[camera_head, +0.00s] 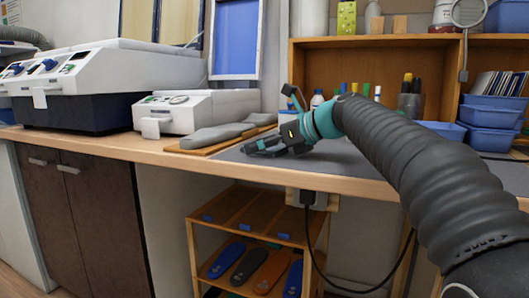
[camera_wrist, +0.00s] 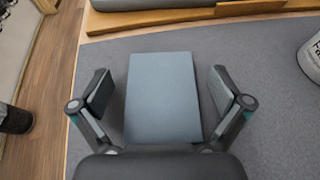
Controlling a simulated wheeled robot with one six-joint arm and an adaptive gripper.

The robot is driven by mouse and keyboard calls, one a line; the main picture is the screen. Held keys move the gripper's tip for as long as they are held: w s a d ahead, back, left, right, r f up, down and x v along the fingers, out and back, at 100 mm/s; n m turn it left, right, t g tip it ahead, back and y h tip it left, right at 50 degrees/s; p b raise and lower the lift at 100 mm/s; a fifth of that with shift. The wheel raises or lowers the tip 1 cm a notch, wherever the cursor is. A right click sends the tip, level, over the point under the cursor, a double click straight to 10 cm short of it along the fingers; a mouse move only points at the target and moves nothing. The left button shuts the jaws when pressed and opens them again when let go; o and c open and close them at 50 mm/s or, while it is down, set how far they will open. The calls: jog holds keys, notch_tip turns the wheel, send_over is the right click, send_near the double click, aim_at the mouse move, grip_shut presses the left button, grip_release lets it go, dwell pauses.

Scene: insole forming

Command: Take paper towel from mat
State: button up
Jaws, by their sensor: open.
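The paper towel (camera_wrist: 163,100) is a flat blue-grey rectangle lying on the dark grey mat (camera_wrist: 268,135). In the wrist view it lies between the two fingers of my gripper (camera_wrist: 160,92), which are spread apart, one on each side. Clear gaps show between the fingers and the towel's long edges. In the head view my gripper (camera_head: 268,147) is low over the left part of the mat (camera_head: 350,163), and the towel cannot be made out there.
Grey insole forms (camera_head: 215,135) lie on a wooden board left of my gripper. A white machine (camera_head: 190,110) stands behind them. Blue bins (camera_head: 490,115) are at the right. In the wrist view a white container (camera_wrist: 312,58) stands at the right edge. The bench edge is at the left.

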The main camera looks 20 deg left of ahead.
jog(key=c, duration=0.8)
jog(key=shift+r, duration=0.1)
jog(key=shift+c, duration=0.2)
